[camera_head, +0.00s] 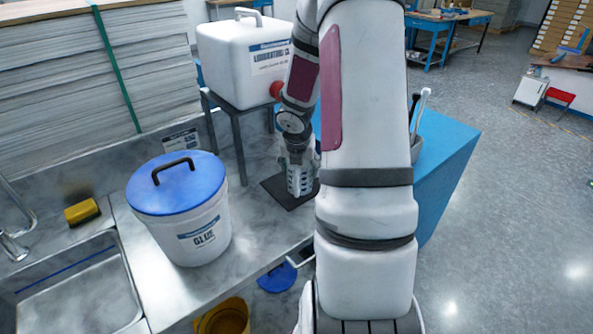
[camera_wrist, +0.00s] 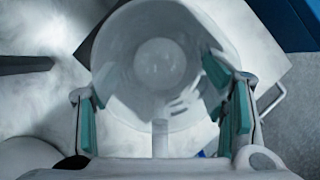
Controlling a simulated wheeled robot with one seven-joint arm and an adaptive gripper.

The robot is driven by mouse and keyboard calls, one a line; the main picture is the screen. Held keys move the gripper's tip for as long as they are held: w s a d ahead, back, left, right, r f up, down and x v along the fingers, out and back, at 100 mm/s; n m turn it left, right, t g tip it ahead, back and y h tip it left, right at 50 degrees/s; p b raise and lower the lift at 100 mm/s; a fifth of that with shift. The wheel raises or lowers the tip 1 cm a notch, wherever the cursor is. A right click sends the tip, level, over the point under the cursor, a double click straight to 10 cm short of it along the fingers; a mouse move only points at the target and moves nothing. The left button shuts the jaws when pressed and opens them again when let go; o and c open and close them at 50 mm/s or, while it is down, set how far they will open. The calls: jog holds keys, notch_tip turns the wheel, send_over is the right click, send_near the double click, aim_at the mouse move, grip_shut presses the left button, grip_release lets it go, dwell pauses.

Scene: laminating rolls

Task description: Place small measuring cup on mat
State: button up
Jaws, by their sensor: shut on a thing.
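The small measuring cup (camera_head: 300,182) is clear, with markings on its side. It is upright in my gripper (camera_head: 298,160), over the dark mat (camera_head: 276,188) on the metal counter. I cannot tell whether its base touches the mat or hangs just above it. In the wrist view I look down into the round, see-through cup (camera_wrist: 158,65). My gripper's teal-padded fingers (camera_wrist: 160,112) stand on both sides of it and are shut on it. My arm hides part of the mat's right side in the head view.
A white glue bucket with a blue lid (camera_head: 180,205) stands left of the mat. A white container (camera_head: 245,60) sits on a metal stand (camera_head: 237,140) behind it. A blue surface (camera_head: 440,165) lies to the right. A sink (camera_head: 75,285) is at lower left.

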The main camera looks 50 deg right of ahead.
jog(key=shift+s+f, duration=0.1)
jog(key=shift+f, duration=0.05)
jog(key=shift+f, duration=0.1)
jog(key=shift+f, duration=0.1)
jog(key=o, duration=1.3)
jog(key=shift+c, duration=0.2)
jog(key=p+v, duration=0.1)
jog(key=v, duration=0.2)
jog(key=p+v, duration=0.2)
jog(key=v, duration=0.1)
jog(key=shift+s+d+r, duration=0.1)
jog(key=shift+r, duration=0.25)
jog(key=shift+s+a+r, duration=0.1)
jog(key=shift+a+r, duration=0.2)
jog(key=shift+r, duration=0.25)
